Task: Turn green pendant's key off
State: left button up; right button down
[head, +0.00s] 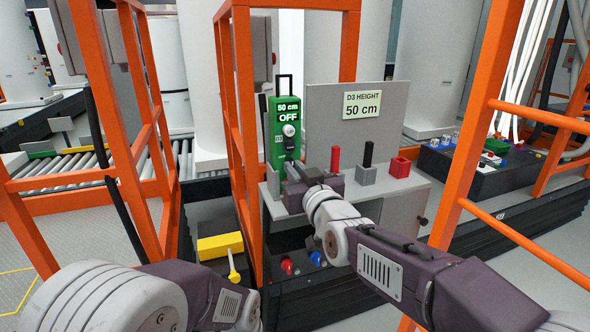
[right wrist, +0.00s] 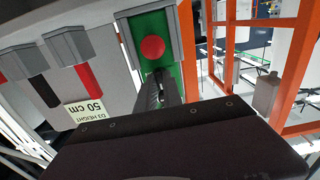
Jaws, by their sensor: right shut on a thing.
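The green pendant (head: 287,112) stands upright in a grey holder at the left end of the grey bench, its display reading "50 cm OFF". A pale round knob and a dark part show on its face below the display. My right gripper (head: 292,170) reaches to the pendant's lower front. In the right wrist view its narrow dark jaws (right wrist: 160,88) point at the green face, just beside a round red button (right wrist: 152,48). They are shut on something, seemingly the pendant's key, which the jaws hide. My left arm enters at lower left; its gripper is out of view.
A grey panel with a "D3 HEIGHT 50 cm" sign (head: 362,105) stands behind the bench (head: 402,188). Red and black upright pieces in blocks and a red block (head: 399,166) stand right of the pendant. Orange posts (head: 243,120) rise close on the left and right.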

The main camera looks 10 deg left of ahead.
jog(key=c, duration=1.8)
grip_release()
jog(key=shift+o, duration=0.2)
jog(key=shift+s+d, duration=0.1)
jog(key=v, duration=0.9)
jog(key=shift+p, duration=0.4)
